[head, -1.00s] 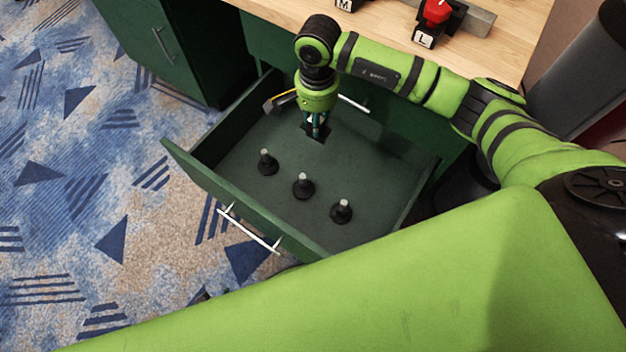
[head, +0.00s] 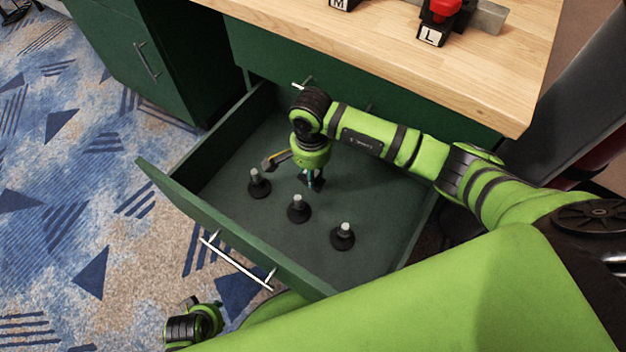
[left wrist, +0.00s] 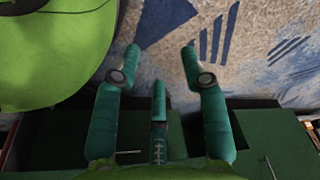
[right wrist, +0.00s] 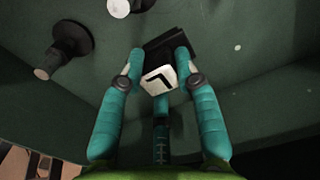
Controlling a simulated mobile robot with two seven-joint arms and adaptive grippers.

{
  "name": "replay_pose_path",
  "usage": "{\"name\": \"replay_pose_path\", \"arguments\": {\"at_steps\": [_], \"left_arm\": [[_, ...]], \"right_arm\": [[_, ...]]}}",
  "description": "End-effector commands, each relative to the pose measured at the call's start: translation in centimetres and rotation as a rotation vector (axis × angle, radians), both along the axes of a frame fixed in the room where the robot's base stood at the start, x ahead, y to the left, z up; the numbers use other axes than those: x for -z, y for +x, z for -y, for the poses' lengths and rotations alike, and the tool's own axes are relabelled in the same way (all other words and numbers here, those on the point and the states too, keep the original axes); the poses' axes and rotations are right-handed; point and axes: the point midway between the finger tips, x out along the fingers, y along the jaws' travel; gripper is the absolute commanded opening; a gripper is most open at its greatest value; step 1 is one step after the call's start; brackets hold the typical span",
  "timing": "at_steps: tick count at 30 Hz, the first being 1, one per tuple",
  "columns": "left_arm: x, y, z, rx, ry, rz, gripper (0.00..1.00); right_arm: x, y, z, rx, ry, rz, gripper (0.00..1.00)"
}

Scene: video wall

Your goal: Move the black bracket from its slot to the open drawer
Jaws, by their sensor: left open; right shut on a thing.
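My right gripper (head: 312,184) is shut on the black bracket (head: 318,182), inside the open drawer's outline. The right wrist view shows the bracket (right wrist: 168,42) between the fingertips (right wrist: 157,62), with a white label (right wrist: 158,79) bearing a dark angular mark. I cannot tell whether the bracket touches the drawer floor. The green drawer (head: 385,232) is pulled out below the tabletop. My left gripper (left wrist: 160,52) is open and empty above the carpet in the left wrist view; its fingers are not clear in the head view.
Three black round-based posts with pale tops (head: 259,184) (head: 298,209) (head: 343,236) stand in the drawer near its front. Bare floor lies to their right. On the wooden tabletop (head: 400,65), a black holder labelled L (head: 431,36) has a red piece on it.

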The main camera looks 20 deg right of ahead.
Motion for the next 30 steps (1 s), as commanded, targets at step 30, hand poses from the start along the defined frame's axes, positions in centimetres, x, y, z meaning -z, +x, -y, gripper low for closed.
{"name": "replay_pose_path", "arguments": {"at_steps": [30], "left_arm": [[-6.2,2.1,0.3,-0.009,-0.004,0.029,0.44]], "right_arm": [[4.4,-0.9,-0.9,-0.013,0.001,0.002,0.0]]}}
